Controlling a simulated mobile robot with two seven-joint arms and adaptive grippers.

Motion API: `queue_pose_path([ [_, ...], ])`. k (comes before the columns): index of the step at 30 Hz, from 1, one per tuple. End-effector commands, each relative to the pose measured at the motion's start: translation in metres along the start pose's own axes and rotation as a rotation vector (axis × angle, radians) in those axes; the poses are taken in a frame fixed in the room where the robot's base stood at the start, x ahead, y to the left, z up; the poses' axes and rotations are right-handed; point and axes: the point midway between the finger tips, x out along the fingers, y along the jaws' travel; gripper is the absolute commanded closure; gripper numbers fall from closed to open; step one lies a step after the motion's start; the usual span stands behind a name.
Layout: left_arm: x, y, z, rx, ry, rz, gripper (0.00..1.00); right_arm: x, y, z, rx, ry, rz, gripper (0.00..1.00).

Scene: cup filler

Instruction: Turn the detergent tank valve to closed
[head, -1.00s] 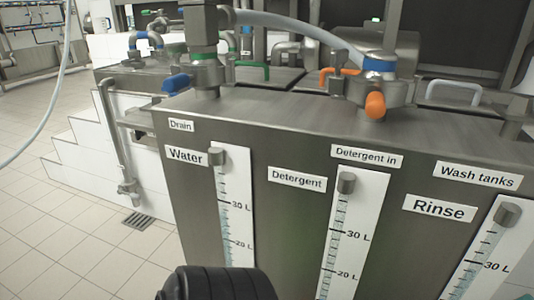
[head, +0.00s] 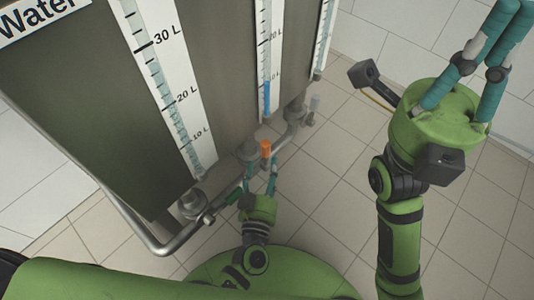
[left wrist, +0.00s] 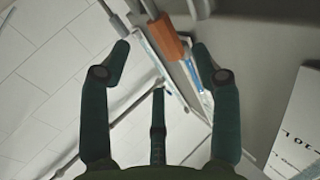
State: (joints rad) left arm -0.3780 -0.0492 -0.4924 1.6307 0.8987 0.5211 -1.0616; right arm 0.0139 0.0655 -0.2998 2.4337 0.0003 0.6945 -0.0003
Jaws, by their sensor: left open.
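The detergent tank valve has an orange handle (head: 265,149), low under the tank, below the middle gauge. The handle also shows in the left wrist view (left wrist: 166,38), near the space between the two upper fingertips. My left gripper (head: 260,170) is open just in front of the handle; its teal fingers (left wrist: 160,52) are spread. I see no clear contact, and how deep the handle sits between the fingers is hard to tell. My right gripper (head: 515,8) is raised at the upper right, far from the valve, its fingertips at or beyond the top edge.
The water gauge (head: 168,90) and the detergent gauge (head: 266,60), with blue at its bottom, are on the tank front. A metal pipe (head: 140,240) runs along the tank's lower left. Other valve fittings (head: 192,204) stand beside it. Tiled floor (head: 325,190) is clear at right.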

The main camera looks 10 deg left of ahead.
Motion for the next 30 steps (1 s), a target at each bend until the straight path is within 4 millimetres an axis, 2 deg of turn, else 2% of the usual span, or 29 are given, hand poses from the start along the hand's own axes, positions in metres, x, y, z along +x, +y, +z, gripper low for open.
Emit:
queue_pose_path([
  [3, 0.021, -0.001, 0.000, -0.003, 0.007, -0.003, 0.37, 0.002, -0.001, -0.002, -0.004, 0.026, -0.010, 1.00],
  [9, 0.048, -0.001, 0.000, -0.001, 0.006, -0.002, 0.37, 0.008, -0.002, -0.004, -0.008, 0.059, -0.022, 1.00],
  [13, 0.056, -0.001, -0.001, 0.000, 0.004, 0.000, 0.37, 0.011, -0.003, -0.005, -0.009, 0.068, -0.026, 1.00],
  [21, 0.058, -0.001, -0.002, 0.000, 0.004, 0.000, 0.37, 0.013, -0.003, -0.005, -0.009, 0.070, -0.027, 1.00],
  [22, 0.058, -0.001, -0.002, 0.000, 0.005, 0.000, 0.45, 0.013, -0.003, -0.005, -0.009, 0.070, -0.027, 1.00],
  [26, 0.058, -0.001, -0.002, 0.000, 0.005, 0.000, 0.97, 0.013, -0.003, -0.005, -0.009, 0.070, -0.027, 1.00],
  [27, 0.058, -0.001, -0.002, 0.000, 0.005, -0.001, 1.00, 0.013, -0.003, -0.005, -0.009, 0.070, -0.027, 1.00],
  [30, 0.058, -0.001, -0.003, 0.000, 0.005, -0.001, 1.00, 0.013, -0.003, -0.005, -0.009, 0.070, -0.027, 1.00],
])
